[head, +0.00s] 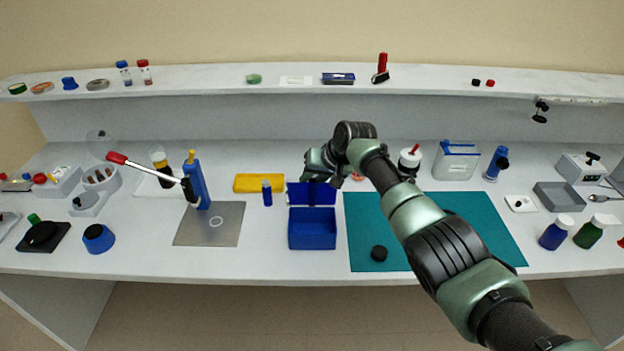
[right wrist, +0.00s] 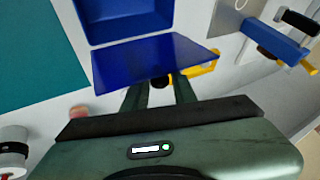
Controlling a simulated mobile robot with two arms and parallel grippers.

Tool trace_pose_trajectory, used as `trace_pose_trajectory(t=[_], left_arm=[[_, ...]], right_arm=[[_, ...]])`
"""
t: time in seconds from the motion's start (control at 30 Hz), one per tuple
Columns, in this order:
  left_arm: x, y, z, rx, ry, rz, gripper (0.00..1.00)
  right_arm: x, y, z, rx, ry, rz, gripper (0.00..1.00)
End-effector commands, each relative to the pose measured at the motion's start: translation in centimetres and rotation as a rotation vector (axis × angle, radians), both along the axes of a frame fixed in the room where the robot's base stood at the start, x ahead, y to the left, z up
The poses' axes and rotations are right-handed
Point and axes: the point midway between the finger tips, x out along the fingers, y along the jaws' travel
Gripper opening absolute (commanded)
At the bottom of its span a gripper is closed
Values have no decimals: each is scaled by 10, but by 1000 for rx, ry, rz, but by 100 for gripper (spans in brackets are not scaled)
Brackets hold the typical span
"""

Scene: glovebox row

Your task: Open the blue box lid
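The blue box (head: 312,232) stands on the bench left of the teal mat, with its inside showing from the front. Its blue lid (head: 322,194) is swung up and back at the rear edge, away from the opening. In the right wrist view the box (right wrist: 120,18) and the lid (right wrist: 145,60) show joined along one edge. My right gripper (head: 314,181) is at the far side of the lid. In the right wrist view its fingers (right wrist: 160,90) are spread apart, with the tips partly hidden by the lid; contact is unclear. My left gripper is out of view.
A blue bottle (head: 267,193) and a yellow case (head: 259,183) stand just left of the lid. A grey plate (head: 209,232) lies farther left. A shelf (head: 220,82) runs behind.

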Motion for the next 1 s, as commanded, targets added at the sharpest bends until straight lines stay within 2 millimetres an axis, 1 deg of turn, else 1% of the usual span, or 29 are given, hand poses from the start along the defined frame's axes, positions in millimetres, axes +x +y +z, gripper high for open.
trace_pose_trajectory(t=[0.3, 0.47, 0.67, 1.0], left_arm=[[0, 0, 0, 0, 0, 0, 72], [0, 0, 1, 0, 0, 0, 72], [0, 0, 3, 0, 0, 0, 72], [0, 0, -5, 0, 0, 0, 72]], right_arm=[[-1, 0, 0, 0, 4, 1, 39], [-2, -2, 4, 2, 4, 1, 39], [-10, -10, 20, 0, 1, 2, 39], [-27, -27, 55, -1, 3, 1, 39]])
